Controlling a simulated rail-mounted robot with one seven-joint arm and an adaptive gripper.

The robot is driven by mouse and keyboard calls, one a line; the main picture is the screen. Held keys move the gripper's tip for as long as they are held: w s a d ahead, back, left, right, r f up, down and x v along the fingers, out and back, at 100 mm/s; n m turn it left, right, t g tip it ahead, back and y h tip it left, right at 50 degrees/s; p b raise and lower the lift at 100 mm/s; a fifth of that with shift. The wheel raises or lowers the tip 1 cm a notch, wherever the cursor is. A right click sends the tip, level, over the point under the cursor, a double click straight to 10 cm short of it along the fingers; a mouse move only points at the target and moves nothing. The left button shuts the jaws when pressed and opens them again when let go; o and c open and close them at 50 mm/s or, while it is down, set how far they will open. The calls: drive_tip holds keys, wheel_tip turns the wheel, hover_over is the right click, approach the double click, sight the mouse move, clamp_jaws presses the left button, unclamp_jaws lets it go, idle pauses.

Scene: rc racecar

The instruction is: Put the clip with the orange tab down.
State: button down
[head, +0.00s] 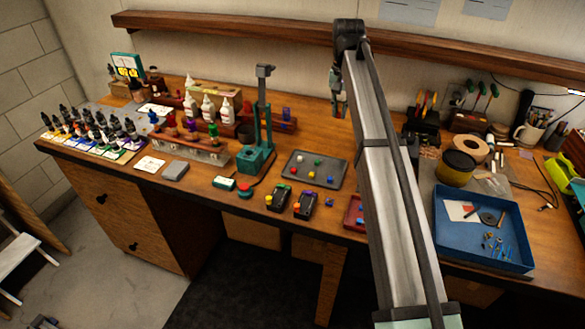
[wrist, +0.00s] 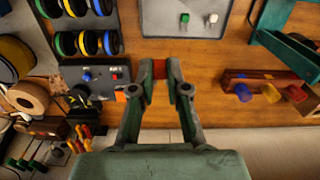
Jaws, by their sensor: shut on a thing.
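My gripper (wrist: 160,82) hangs over the back of the bench, fingers nearly together. It also shows in the head view (head: 339,100), beside the upper end of my arm. A small red-orange piece (wrist: 159,68) shows between the fingertips. I take it as part of the held clip; the rest is hidden by the fingers, and a separate orange tab cannot be made out. An orange patch (wrist: 120,97) lies left of the left finger, beside a dark box with knobs (wrist: 85,76); I cannot tell whether it belongs to that box.
A grey tray (head: 298,176) with small coloured parts lies mid-bench. A green press (head: 256,158) and a reddish rack (wrist: 240,78) stand nearby. Two dark boxes (head: 279,196) (head: 306,204) sit at the front edge. A blue tray (head: 455,241) is at right. My arm hides part of the bench.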

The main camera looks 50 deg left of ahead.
sight(334, 169)
drive_tip(key=shift+d+f, duration=0.1)
drive_tip(key=shift+f, duration=0.1)
drive_tip(key=f+p, duration=0.2)
drive_tip(key=f, duration=0.7)
drive_tip(key=f+p, duration=0.3)
drive_tip(key=f, duration=0.7)
drive_tip(key=shift+w+d+f, duration=0.15)
drive_tip(key=shift+d+f, duration=0.05)
drive_tip(key=shift+f, duration=0.1)
drive_tip(key=shift+f, duration=0.15)
drive_tip(key=c, duration=1.2)
unclamp_jaws()
drive_tip(key=shift+o, duration=0.2)
wheel_tip(334, 169, up, 12)
drive_tip(key=b, duration=0.3)
drive_tip(key=shift+r, duration=0.2)
